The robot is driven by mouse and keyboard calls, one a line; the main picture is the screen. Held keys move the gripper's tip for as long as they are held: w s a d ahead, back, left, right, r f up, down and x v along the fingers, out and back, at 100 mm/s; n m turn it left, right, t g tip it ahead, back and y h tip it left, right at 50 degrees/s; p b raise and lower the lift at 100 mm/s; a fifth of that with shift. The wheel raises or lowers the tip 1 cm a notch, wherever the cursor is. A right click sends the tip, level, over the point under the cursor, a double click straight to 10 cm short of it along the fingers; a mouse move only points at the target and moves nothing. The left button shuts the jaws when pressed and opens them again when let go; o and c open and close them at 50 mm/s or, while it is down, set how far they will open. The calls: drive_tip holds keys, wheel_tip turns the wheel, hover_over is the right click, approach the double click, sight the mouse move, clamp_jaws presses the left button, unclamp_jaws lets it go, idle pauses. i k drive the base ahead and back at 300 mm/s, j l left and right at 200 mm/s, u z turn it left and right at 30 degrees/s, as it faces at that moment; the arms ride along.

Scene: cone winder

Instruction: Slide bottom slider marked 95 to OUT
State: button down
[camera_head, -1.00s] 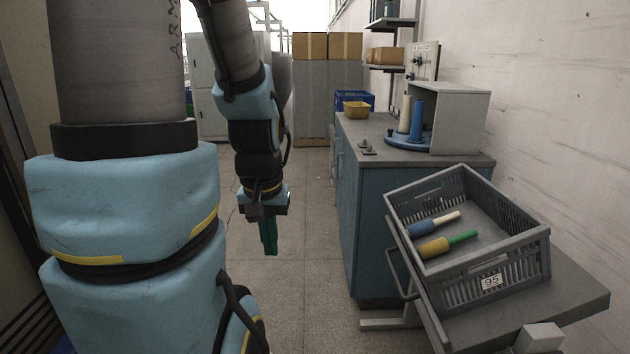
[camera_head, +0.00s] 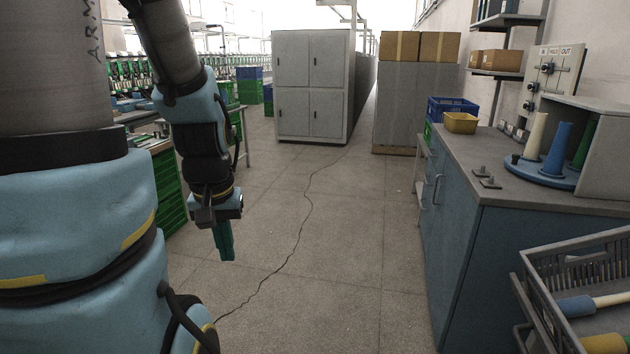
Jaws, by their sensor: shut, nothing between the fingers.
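A pale panel (camera_head: 552,75) is on the right wall. Its top edge carries small lettering that seems to read IN, HOLD, OUT. It has several dark slider knobs at different heights; the lowest (camera_head: 528,105) sits toward the panel's left side. No number on the panel is legible from here. My gripper (camera_head: 224,243) hangs fingers-down over the open floor at left, far from the panel. Its green fingers are shut and hold nothing.
A blue cabinet (camera_head: 470,260) with a grey worktop stands below the panel. A turntable (camera_head: 540,176) with yarn cones sits on it. A grey crate (camera_head: 535,290) juts in at lower right. Tall grey lockers (camera_head: 311,85) stand ahead. The middle floor is clear.

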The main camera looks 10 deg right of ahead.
sight(529, 105)
drive_tip(key=i+z, duration=0.3)
drive_tip(key=i, duration=0.5)
drive_tip(key=i+j+z, duration=0.1)
drive_tip(key=i+z, duration=0.25)
drive_tip(key=i, duration=1.4)
drive_tip(key=i+z, duration=0.1)
drive_tip(key=i, duration=1.5)
drive_tip(key=i+z, duration=0.1)
drive_tip(key=i, duration=1.45)
drive_tip(key=i+j+z, duration=0.1)
drive_tip(key=i+z, duration=0.3)
drive_tip(key=i+j+z, duration=0.15)
drive_tip(key=z, duration=0.25)
drive_tip(key=i+j+z, duration=0.15)
drive_tip(key=z, duration=0.3)
drive_tip(key=i+j+z, duration=0.1)
drive_tip(key=z, duration=0.35)
drive_tip(key=j+z, duration=0.4)
drive_tip(key=i+j+z, duration=0.1)
drive_tip(key=z, duration=0.35)
drive_tip(key=j+z, duration=0.65)
drive_tip(key=z, duration=0.25)
